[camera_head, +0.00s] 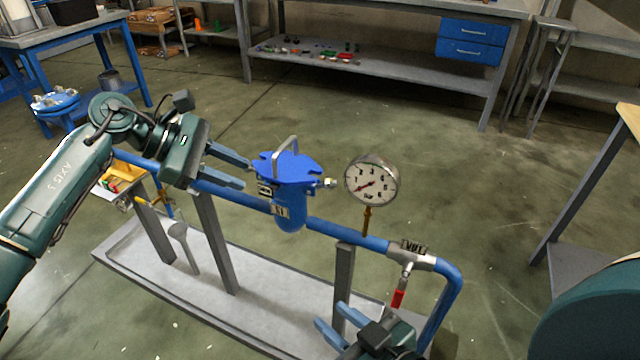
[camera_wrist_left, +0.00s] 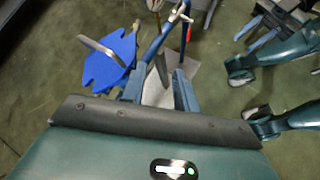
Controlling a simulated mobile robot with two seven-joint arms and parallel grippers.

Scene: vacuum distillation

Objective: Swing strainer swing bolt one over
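The strainer (camera_head: 291,215) is a blue vessel in the blue pipe line, with a notched blue lid (camera_head: 298,174) and a grey handle on top. The lid also shows in the left wrist view (camera_wrist_left: 108,68), left of my fingers. A silver swing bolt (camera_head: 328,183) sticks out at the lid's right side. Another dark metal fitting sits under the lid's left edge; I cannot tell which bolt is number one. My left gripper (camera_head: 246,173) is open and empty, its fingertips just left of the lid. My right gripper (camera_head: 329,315) is open and empty, low in front of the pipe.
A round pressure gauge (camera_head: 371,181) stands on the pipe right of the strainer. Further right is a valve with a red handle (camera_head: 398,299). Grey posts hold the pipe above a grey tray (camera_head: 262,318). A blue flanged object (camera_head: 55,101) stands at the left.

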